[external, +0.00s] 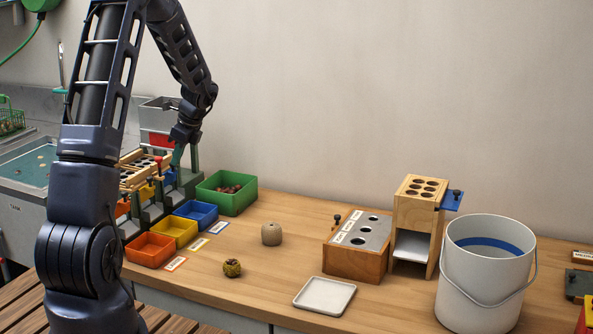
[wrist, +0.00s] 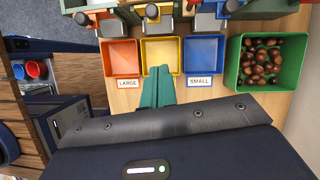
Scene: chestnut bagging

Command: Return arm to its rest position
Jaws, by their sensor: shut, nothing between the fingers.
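My gripper shows in the wrist view as two teal fingers (wrist: 158,87) pressed together, with nothing between them. In that view the fingertips overlap the lower edge of the yellow bin. In the external view my dark arm arches up and over to the left, and my gripper (external: 178,156) hangs down by the sorting rack behind the small bins, partly lost against it. The orange bin (wrist: 120,58), yellow bin (wrist: 161,57) and blue bin (wrist: 204,55) look empty. The green bin (wrist: 235,77) holds many brown chestnuts (wrist: 262,62).
A white tray (external: 324,296), a wooden block with holes (external: 355,262), a wooden stand (external: 415,225) and a white bucket (external: 483,275) are to the right. The space above them is clear.

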